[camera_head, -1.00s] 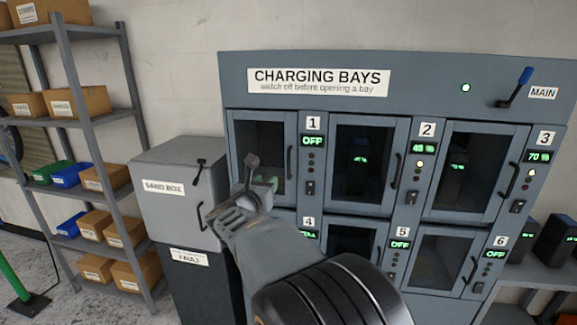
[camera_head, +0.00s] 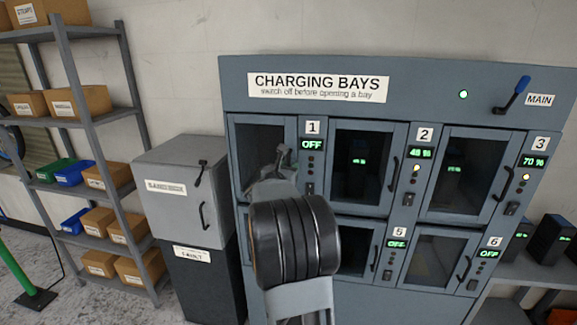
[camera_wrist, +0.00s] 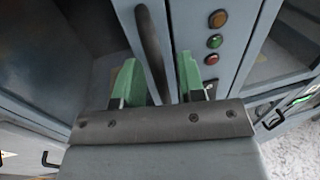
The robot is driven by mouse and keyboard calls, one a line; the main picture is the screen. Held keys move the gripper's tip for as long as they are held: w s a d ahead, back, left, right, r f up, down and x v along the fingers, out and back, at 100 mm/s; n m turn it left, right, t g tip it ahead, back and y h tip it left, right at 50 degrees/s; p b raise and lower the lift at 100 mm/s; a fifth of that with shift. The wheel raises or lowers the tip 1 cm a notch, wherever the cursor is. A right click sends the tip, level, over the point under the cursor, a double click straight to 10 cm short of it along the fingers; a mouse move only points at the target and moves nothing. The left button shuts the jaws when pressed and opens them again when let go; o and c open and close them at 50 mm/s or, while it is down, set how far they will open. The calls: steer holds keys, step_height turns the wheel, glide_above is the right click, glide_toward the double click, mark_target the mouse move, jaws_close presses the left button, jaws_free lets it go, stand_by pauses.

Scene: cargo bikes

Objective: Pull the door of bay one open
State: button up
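The door of bay one (camera_head: 262,142) is a dark glass panel in a grey frame at the upper left of the charging cabinet. It looks shut in the head view. Its display (camera_head: 312,144) reads OFF. My gripper (camera_head: 277,160) is in front of the door's right side and hides the handle in the head view. In the wrist view, the dark bar handle (camera_wrist: 150,45) runs between the two green fingertips of my gripper (camera_wrist: 160,82). The fingers stand apart, with space visible beside the handle; contact is not clear.
The cabinet (camera_head: 430,85) has other bays to the right and below. A blue-handled main lever (camera_head: 519,90) is at upper right. A grey sand box (camera_head: 180,205) stands close on the left, beside shelving with bins (camera_head: 88,75).

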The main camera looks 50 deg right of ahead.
steer(key=shift+d, duration=0.15)
jaws_close()
stand_by(0.4)
